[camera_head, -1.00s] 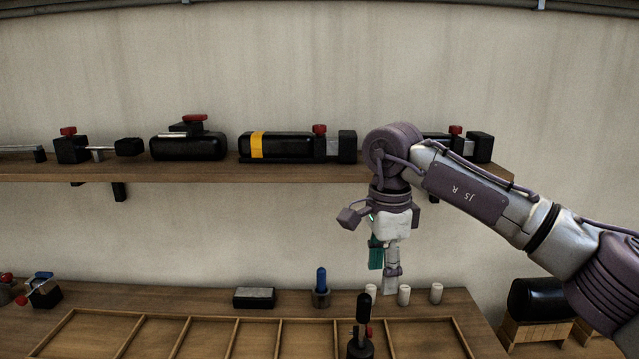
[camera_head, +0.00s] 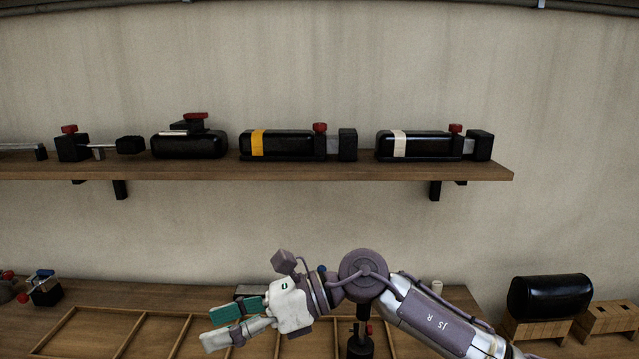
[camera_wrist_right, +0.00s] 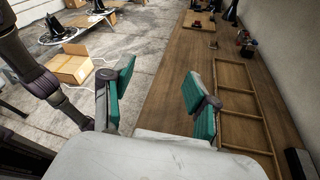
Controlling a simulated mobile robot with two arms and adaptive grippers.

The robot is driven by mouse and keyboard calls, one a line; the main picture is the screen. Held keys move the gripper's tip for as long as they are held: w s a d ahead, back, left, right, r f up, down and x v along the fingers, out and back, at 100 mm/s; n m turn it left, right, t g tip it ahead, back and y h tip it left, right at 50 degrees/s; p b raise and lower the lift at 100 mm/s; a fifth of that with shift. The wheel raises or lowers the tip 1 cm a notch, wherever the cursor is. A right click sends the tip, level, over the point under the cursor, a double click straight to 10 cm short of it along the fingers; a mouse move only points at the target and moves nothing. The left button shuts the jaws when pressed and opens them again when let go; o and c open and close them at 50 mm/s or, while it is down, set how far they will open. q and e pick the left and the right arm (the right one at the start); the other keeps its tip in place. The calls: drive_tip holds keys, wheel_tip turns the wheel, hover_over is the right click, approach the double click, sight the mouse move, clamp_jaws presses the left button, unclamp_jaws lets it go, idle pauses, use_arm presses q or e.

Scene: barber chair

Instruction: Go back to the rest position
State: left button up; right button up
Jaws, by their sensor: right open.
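My right gripper (camera_head: 228,324) is low in the head view, over the wooden divided tray on the table, with its fingers pointing left. In the right wrist view its two green-padded fingers (camera_wrist_right: 160,100) are spread apart with nothing between them. My left gripper is in neither current view. The right arm hides part of the table's back edge and several small items there.
The divided tray (camera_head: 103,312) lies on the wooden table (camera_head: 190,294). A shelf (camera_head: 300,170) with black cylindrical devices runs above. A black cylinder (camera_head: 550,296) rests on wooden blocks at right. Cardboard boxes (camera_wrist_right: 70,68) stand on the floor.

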drive_tip(key=w+d+r+m+t+y, duration=0.1)
drive_tip(key=w+d+r+m+t, duration=0.3)
drive_tip(key=m+t, duration=0.75)
drive_tip(key=w+d+m+t+y, duration=0.2)
drive_tip(key=d+m+t, duration=0.5)
drive_tip(key=m, duration=0.8)
drive_tip(key=s+d+f+m+h, duration=0.1)
drive_tip(key=d+f+m+h, duration=1.4)
drive_tip(key=f+m, duration=0.35)
drive_tip(key=s+d+f+m+g+h, duration=0.1)
drive_tip(key=s+d+f+m+g, duration=0.2)
drive_tip(key=s+f, duration=0.45)
drive_tip(key=s+d+f+m+g+h, duration=0.15)
drive_tip(key=s+f+g, duration=0.3)
drive_tip(key=s, duration=0.55)
drive_tip(key=s+d+f+m+g, duration=0.2)
drive_tip(key=s+d+f+g, duration=0.25)
drive_tip(key=s, duration=0.45)
wheel_tip(320, 180, down, 31)
drive_tip(key=a+b, duration=0.1)
drive_tip(key=b, duration=0.4)
drive_tip(key=s+d+f+g+b, duration=0.1)
drive_tip(key=s+f+b, duration=0.1)
drive_tip(key=s+f, duration=0.6)
drive_tip(key=s+d+f+g+b, duration=0.1)
drive_tip(key=s+f+b, duration=0.2)
drive_tip(key=s+f, duration=0.5)
wheel_tip(320, 180, down, 6)
drive_tip(key=shift+d+r, duration=0.1)
drive_tip(key=shift+d, duration=0.3)
